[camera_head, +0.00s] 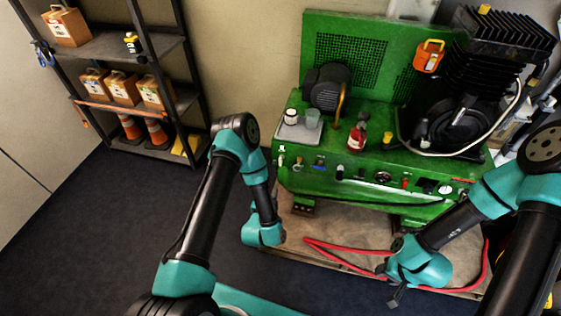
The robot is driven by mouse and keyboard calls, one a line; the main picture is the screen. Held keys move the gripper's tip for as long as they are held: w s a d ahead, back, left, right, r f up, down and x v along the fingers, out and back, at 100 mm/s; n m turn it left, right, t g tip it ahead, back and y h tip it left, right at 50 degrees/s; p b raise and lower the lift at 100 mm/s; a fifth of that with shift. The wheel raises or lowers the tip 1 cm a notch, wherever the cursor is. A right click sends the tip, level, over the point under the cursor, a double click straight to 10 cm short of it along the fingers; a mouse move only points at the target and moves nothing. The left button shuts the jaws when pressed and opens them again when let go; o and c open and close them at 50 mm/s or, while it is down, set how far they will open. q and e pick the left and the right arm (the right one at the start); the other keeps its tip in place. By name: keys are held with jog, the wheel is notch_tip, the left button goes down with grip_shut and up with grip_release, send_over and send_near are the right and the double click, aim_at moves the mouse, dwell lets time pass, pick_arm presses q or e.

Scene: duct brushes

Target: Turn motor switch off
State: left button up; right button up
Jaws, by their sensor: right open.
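The green machine (300,188) stands at the back right, with a row of small controls along its front panel. These include a black knob (340,172), a round dial (383,178), a red control (405,183) and a white control (445,189). I cannot tell which is the motor switch, or its position. My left gripper (278,238) hangs below the panel's left part, apart from it; its fingers are too hidden to read. My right gripper (397,293) is open, pointing down in front of and below the panel, touching no control.
A red hose (335,248) lies on the pallet under the machine. On the machine are a red bottle (357,136), a grey tray (288,135) and a black motor (327,88). A shelf (165,45) with boxes and cones stands at the left. The floor (90,220) at left is clear.

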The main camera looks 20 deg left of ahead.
aim_at(280, 162)
pick_arm(q)
jog(key=w, duration=1.1)
jog(key=w+a, duration=0.1)
jog(key=w, duration=0.5)
jog(key=shift+w, duration=0.2)
grip_shut()
